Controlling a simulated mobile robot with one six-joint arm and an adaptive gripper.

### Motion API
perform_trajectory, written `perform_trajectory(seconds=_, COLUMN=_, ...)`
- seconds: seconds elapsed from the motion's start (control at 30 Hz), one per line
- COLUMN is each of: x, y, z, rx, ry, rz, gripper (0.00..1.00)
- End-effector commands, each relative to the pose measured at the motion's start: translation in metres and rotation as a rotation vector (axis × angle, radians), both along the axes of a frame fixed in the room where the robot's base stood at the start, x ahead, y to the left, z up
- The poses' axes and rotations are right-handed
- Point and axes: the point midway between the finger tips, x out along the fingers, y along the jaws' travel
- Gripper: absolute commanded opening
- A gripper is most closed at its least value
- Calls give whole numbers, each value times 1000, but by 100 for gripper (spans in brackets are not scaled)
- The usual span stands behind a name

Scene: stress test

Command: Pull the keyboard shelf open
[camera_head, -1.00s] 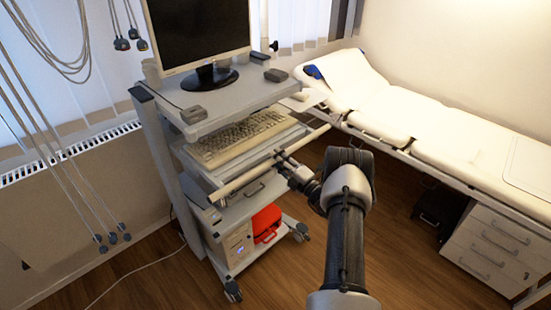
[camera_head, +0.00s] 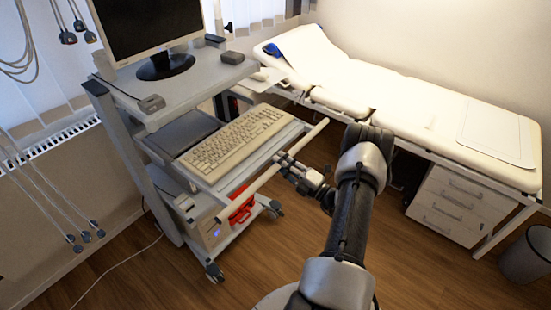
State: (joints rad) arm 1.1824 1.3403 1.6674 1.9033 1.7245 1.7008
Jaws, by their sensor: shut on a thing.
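The keyboard shelf (camera_head: 182,168) sticks out from the grey cart below the monitor top. A beige keyboard (camera_head: 236,138) lies on it, fully in sight. A pale bar handle (camera_head: 255,183) runs along the shelf's front edge. My gripper (camera_head: 283,160) is shut on this bar near its middle. The fingertips are small in view and partly merge with the bar.
A monitor (camera_head: 140,28) stands on the cart's top. A red case (camera_head: 241,203) sits low in the cart. A white examination couch (camera_head: 400,95) and drawer unit (camera_head: 455,205) stand right. Wooden floor before the cart is free.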

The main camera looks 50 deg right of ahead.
Motion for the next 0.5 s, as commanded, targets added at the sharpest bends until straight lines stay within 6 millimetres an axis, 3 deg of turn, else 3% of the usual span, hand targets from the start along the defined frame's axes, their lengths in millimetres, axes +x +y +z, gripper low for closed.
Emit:
perform_trajectory(seconds=0.37, x=-2, y=-1, z=0, rx=-2, ry=0, rz=-1, gripper=0)
perform_trajectory(seconds=0.4, x=-2, y=-1, z=0, rx=-2, ry=0, rz=-1, gripper=21)
perform_trajectory(seconds=0.5, x=-2, y=-1, z=0, rx=-2, ry=0, rz=-1, gripper=27)
